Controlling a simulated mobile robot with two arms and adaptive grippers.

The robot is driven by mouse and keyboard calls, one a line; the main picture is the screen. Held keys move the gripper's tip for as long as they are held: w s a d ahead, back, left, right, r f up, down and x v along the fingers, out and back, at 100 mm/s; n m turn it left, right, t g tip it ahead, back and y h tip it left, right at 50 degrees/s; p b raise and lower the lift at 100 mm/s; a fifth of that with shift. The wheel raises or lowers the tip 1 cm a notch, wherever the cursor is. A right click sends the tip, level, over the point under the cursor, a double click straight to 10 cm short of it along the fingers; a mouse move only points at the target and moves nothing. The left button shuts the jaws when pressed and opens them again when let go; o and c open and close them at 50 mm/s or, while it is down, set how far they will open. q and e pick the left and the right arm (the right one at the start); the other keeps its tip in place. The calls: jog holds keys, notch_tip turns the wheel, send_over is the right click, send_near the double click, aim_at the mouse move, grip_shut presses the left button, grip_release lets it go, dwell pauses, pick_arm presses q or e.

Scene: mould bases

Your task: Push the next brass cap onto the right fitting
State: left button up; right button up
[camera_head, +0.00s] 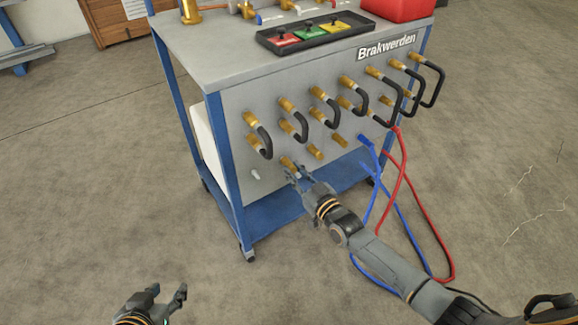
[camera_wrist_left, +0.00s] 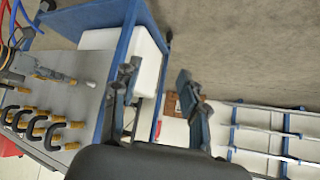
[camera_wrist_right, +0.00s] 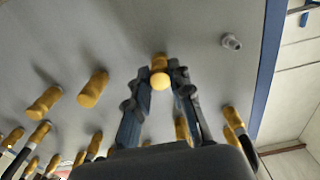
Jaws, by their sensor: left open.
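My right gripper (camera_head: 294,174) is at the bottom row of fittings on the front of the grey panel (camera_head: 225,115). In the right wrist view its fingers (camera_wrist_right: 160,72) close around a brass cap (camera_wrist_right: 159,78), which sits in line with the row against the panel. A bare grey fitting (camera_wrist_right: 231,42) sticks out beside it; it also shows in the head view (camera_head: 255,174), left of the gripper. More brass caps (camera_wrist_right: 93,88) (camera_head: 314,151) are on the same row. My left gripper (camera_head: 166,296) is open and empty, low in front of the cart.
Black hose loops (camera_head: 265,142) join brass fittings above. Blue (camera_head: 390,190) and red (camera_head: 402,175) hoses hang to the floor right of my gripper. A black tray (camera_head: 282,43) with coloured bins and a red box (camera_head: 398,8) stand on the cart top.

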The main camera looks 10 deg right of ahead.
aim_at(294, 172)
grip_shut()
jog(key=shift+s+d+p, duration=0.25)
jog(key=shift+s+p, duration=0.2)
jog(key=shift+s, duration=0.25)
jog(key=shift+s+d+p, duration=0.2)
jog(key=shift+s+p, duration=0.15)
jog(key=shift+s, duration=0.15)
jog(key=shift+p+v, duration=0.55)
jog(key=shift+v, duration=0.45)
pick_arm(q)
jog(key=s+a+f+g+y, duration=0.1)
jog(key=s+a+f+g, duration=0.1)
jog(key=s+g, duration=0.3)
jog(key=s+a, duration=0.1)
jog(key=s, duration=0.3)
pick_arm(e)
jog(key=shift+s, duration=0.2)
pick_arm(q)
jog(key=shift+f, duration=0.15)
